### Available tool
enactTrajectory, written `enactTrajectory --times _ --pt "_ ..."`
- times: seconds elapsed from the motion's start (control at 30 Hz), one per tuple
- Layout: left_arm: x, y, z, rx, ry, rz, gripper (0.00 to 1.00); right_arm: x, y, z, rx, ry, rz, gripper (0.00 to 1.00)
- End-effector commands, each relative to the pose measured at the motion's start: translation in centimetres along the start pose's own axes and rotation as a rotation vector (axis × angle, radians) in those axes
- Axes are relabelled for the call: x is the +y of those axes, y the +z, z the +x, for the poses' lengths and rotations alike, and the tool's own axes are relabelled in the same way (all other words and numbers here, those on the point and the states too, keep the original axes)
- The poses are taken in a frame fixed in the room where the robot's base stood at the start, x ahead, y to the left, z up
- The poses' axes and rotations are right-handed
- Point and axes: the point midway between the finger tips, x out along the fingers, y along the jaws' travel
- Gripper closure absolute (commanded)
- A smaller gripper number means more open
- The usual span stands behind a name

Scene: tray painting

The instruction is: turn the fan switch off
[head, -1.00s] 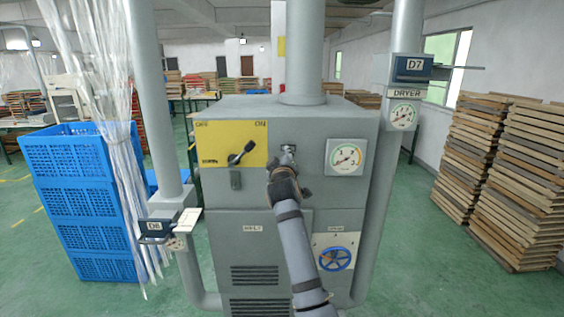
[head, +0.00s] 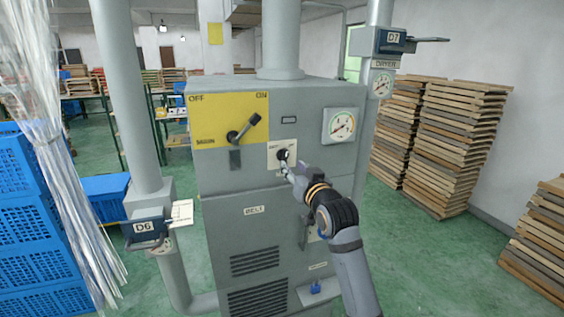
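A small black rotary switch (head: 282,155) sits on a pale plate on the front of the grey cabinet (head: 225,180). The plate's lettering is too small to read, so I cannot confirm it says fan. My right gripper (head: 287,167) is at the switch, with its fingertips at the lower edge of the knob. I cannot tell whether they touch it or how far apart they are. The gripper partly covers the plate and the knob, so the switch's setting is unclear. My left gripper is not in view.
A yellow panel (head: 205,125) marked OFF and ON has a black lever (head: 245,128) tilted toward ON. A gauge (head: 341,126) is right of it. Damper D6 (head: 147,228) stands at left, D7 (head: 392,41) at upper right. Blue crates (head: 25,230) and stacked boards (head: 450,150) flank the cabinet.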

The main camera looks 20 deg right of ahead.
Motion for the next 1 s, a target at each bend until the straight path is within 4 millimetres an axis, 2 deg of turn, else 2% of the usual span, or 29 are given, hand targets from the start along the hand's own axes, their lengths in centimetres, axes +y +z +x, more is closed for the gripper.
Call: enactTrajectory --times 0.13,0.23,0.4,0.63,0.8,1.0 --pt "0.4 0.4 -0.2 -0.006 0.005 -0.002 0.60 0.0 -0.1 0.2 -0.002 -0.002 0.004 0.62" --pt "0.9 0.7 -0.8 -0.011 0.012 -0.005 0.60 0.0 -0.3 1.4 -0.003 -0.001 0.004 0.62" --pt "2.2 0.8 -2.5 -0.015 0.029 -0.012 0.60 -0.1 -0.5 5.0 -0.003 -0.001 0.004 0.62" --pt "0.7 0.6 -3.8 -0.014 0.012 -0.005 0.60 -0.1 -0.3 9.1 -0.003 -0.001 0.002 0.62" --pt "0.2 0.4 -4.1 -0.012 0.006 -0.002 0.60 0.0 -0.1 10.3 -0.001 -0.001 0.001 0.62" --pt "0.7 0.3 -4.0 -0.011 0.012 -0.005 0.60 0.0 0.0 10.5 -0.001 0.000 0.000 0.62"
